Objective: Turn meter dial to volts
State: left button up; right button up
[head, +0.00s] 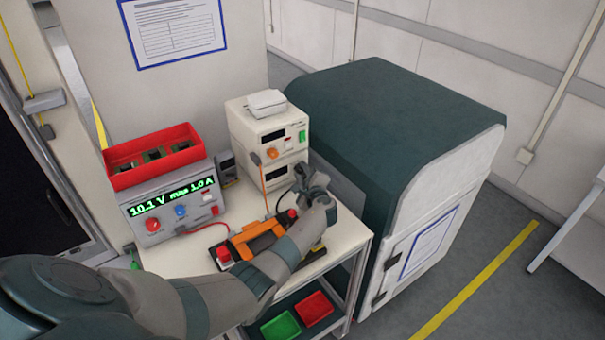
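My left arm reaches across the trolley top, and its gripper (306,184) is just in front of the right side of the white stacked instruments (262,122). Its fingers are small and partly overlapped, so I cannot tell whether they are open or shut. The upper instrument has a dark display and an orange knob (272,153). A small dark grey handheld device (226,167), possibly the meter, stands left of the stack; its dial cannot be made out. An orange and black item (256,239) lies by my forearm, partly hidden. My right gripper is out of view.
A grey power supply (172,210) showing 10.1 V and 1.0 A carries a red bin (153,158). A red lead runs towards the orange item. Green (281,329) and red (314,309) trays sit below. A large dark green cabinet (390,130) stands close on the right.

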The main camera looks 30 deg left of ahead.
pick_arm(q)
jog(key=c, duration=0.5)
jog(key=shift+o, duration=0.3)
jog(key=shift+r+m+g+p, duration=0.25)
jog(key=shift+m+g+p, duration=0.25)
jog(key=shift+m+p, duration=0.35)
jog(key=shift+w+d+m+g+p, duration=0.15)
jog(key=shift+m+g+p, duration=0.3)
jog(key=shift+m, duration=0.3)
jog(key=shift+w+m+g+y, duration=0.15)
jog(key=shift+m+g+y, duration=0.15)
jog(key=shift+m+g, duration=1.05)
jog(key=shift+m, duration=0.25)
jog(key=shift+f, duration=0.1)
jog(key=o, duration=1.1)
jog(key=shift+c, duration=0.2)
